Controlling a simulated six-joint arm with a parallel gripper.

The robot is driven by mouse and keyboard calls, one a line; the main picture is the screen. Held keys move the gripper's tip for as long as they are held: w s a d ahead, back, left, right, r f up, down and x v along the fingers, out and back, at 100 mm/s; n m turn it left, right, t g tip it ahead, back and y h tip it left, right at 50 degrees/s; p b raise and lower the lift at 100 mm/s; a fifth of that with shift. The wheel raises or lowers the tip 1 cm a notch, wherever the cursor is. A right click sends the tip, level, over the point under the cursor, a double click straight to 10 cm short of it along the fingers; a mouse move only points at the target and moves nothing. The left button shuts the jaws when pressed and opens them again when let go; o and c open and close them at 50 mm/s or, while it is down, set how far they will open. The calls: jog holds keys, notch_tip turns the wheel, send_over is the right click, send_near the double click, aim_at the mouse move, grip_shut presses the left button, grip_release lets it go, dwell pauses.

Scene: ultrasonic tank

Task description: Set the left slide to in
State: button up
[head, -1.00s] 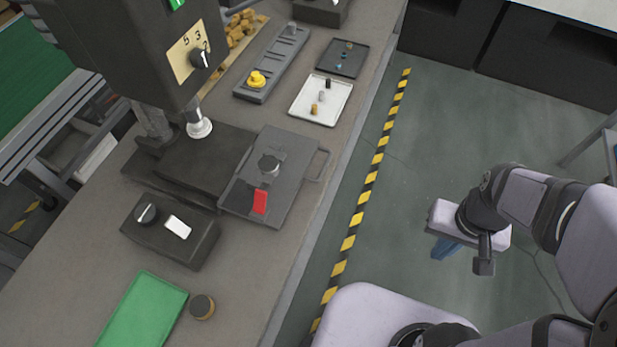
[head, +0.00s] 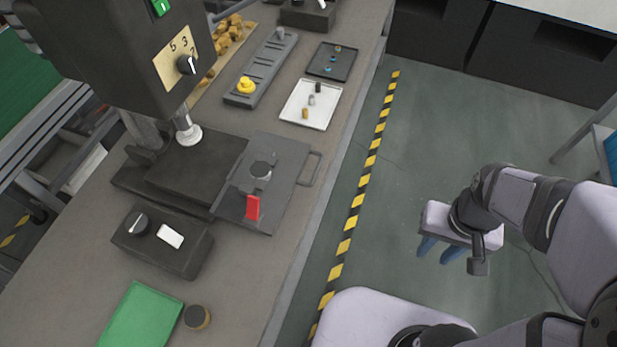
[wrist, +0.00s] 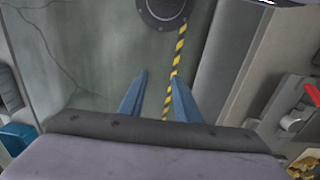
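A flat dark grey slide plate (head: 283,160) with a loop handle (head: 311,168) sticks out from the base of the press toward the aisle.
The press (head: 135,50) stands behind the plate. A control box (head: 165,250), green tray (head: 142,315), white tray (head: 305,115), black tray (head: 345,62) and slotted rail (head: 268,65) are on the bench. The aisle with its yellow-black floor stripe (head: 358,200) is clear.

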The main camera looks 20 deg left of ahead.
jog(key=s+f+g+b, duration=0.35)
jog(key=f+b, duration=0.75)
jog(key=f, duration=0.7)
jog(key=t+y+b, duration=0.4)
jog(key=y+b, duration=0.2)
jog(key=y, duration=1)
send_near(316, 169)
jog(key=a, duration=0.2)
jog(key=shift+w+a+f+g, duration=0.15)
jog(key=shift+a+f+g, duration=0.1)
jog(key=shift+f, duration=0.15)
jog(key=shift+a+f+p, duration=0.25)
jog(key=shift+a+p, duration=0.05)
jog(key=shift+a, duration=0.9)
jog(key=shift+a+f+p, duration=0.3)
jog(key=shift+a+p, duration=0.05)
jog(key=shift+a, duration=0.85)
jog(key=shift+a+f+p, duration=0.25)
jog(key=shift+a+p, duration=0.05)
jog(key=shift+a, duration=0.85)
